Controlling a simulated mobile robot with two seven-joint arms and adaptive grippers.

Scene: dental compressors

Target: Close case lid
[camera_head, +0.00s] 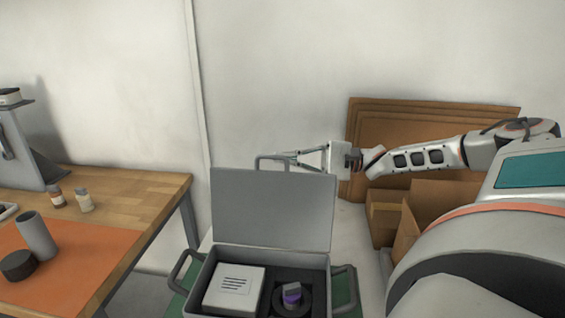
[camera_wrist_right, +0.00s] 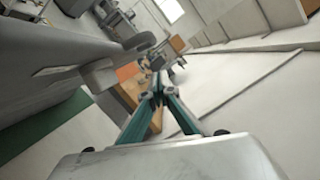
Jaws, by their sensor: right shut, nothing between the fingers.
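A grey case (camera_head: 345,287) stands on a table, with its lid (camera_head: 275,207) raised upright at the back. Inside the case are a white box (camera_head: 234,288) and a dark round part with a purple top (camera_head: 291,297). My right gripper (camera_head: 280,154) is behind the raised lid near its top edge, by the lid's handle (camera_head: 262,160). Its fingers are together and empty. In the right wrist view the gripper (camera_wrist_right: 157,90) points along the grey lid (camera_wrist_right: 60,60); I cannot tell whether it touches. My left gripper is not in view.
A wooden workbench (camera_head: 130,190) with an orange mat (camera_head: 90,255) stands at the left, holding small bottles (camera_head: 84,200), a grey cylinder (camera_head: 36,236) and a dark puck (camera_head: 18,265). Cardboard boxes (camera_head: 440,195) and flat brown panels (camera_head: 430,118) are behind and right of the case.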

